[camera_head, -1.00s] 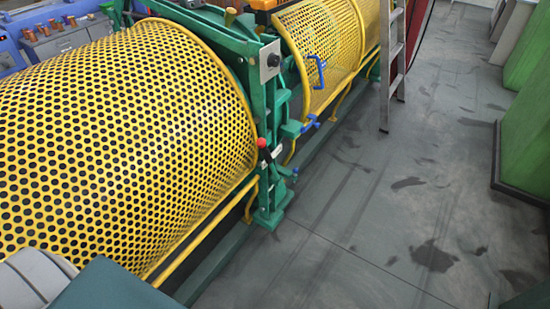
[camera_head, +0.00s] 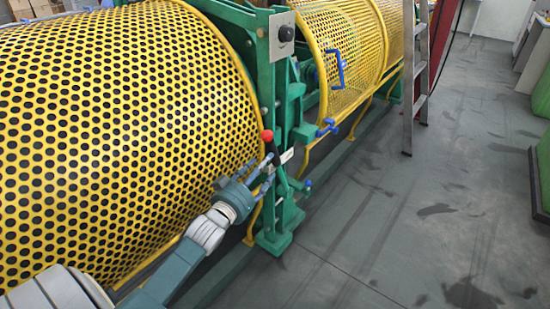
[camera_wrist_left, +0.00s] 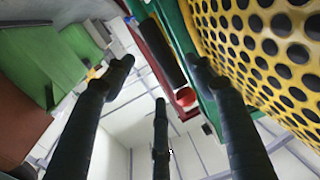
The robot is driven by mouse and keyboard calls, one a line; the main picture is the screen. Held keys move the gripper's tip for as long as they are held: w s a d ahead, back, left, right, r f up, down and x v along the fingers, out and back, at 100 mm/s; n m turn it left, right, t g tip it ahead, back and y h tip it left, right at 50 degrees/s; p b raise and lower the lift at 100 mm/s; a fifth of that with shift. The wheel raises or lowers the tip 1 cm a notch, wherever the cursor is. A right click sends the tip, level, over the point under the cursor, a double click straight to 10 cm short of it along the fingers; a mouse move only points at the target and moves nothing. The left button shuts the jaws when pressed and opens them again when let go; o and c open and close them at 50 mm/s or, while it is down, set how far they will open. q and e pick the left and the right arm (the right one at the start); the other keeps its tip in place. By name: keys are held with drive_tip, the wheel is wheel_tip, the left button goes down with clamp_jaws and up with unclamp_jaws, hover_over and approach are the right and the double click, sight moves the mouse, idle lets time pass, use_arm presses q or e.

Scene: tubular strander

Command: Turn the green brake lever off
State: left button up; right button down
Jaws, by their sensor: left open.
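The brake lever (camera_head: 272,148) has a black shaft and a red ball knob (camera_head: 267,135). It stands on the green frame post (camera_head: 268,110) beside the yellow perforated guard. No green lever handle can be made out. My left gripper (camera_head: 259,173) is at the lever, just below and left of the knob, with its fingers spread. In the left wrist view, the open fingers (camera_wrist_left: 160,78) point towards the black shaft (camera_wrist_left: 165,52) and red knob (camera_wrist_left: 185,97), which appear between and beyond the fingertips. I cannot tell whether they touch. My right gripper is out of view.
The large yellow perforated guard (camera_head: 120,130) fills the left. A second yellow guard (camera_head: 340,50) with a blue handle (camera_head: 337,68) lies beyond the post. A ladder (camera_head: 416,80) stands farther back. The grey floor (camera_head: 390,220) at the right is clear.

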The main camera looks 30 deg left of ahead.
sight(275, 160)
use_arm(q)
drive_tip(key=w, duration=0.5)
drive_tip(key=w+a+b, duration=0.1)
drive_tip(key=w, duration=0.2)
drive_tip(key=shift+w+f, duration=0.1)
drive_tip(key=shift+w, duration=0.2)
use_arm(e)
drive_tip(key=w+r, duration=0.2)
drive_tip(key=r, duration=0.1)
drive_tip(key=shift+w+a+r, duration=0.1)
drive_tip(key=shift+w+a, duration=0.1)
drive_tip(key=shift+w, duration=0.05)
use_arm(q)
clamp_jaws()
